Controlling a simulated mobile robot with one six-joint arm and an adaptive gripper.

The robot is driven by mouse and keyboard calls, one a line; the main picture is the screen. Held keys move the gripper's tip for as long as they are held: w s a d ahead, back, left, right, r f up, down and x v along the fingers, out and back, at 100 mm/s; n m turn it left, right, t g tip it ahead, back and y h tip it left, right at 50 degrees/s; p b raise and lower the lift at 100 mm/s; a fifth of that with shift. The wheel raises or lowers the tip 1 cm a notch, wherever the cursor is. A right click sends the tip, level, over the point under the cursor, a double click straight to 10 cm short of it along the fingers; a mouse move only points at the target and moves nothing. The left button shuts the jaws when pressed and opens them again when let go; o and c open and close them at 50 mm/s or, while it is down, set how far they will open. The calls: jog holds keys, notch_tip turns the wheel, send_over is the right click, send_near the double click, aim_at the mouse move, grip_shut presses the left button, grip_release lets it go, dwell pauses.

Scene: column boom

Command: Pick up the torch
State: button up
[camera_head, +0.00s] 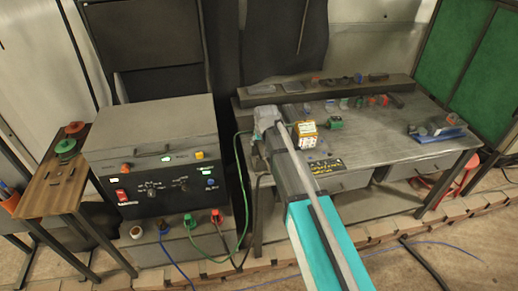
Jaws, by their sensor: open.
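My arm reaches up from the bottom right, and my gripper (267,115) is a small grey shape over the left end of the metal workbench (400,158). It is open, and no object shows in it. Its fingers are too small to make out clearly. I cannot pick out the torch for certain. Several small dark and coloured items lie along the back of the bench, and any of them is too small to name surely. My arm hides part of the bench's left side.
A yellow-and-white box (306,135) and a green block (335,123) stand near my gripper on the bench. A raised shelf (290,98) runs along its back. A control cabinet (165,190) with cables stands left, beside a wooden side table (52,190). A blue item (447,134) lies at right.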

dwell(0.3)
jog(key=shift+b+x, duration=2.35)
jog(key=shift+x, duration=0.25)
jog(key=shift+w+a, duration=0.15)
jog(key=shift+r, duration=0.1)
grip_shut()
jog(key=shift+r, duration=0.15)
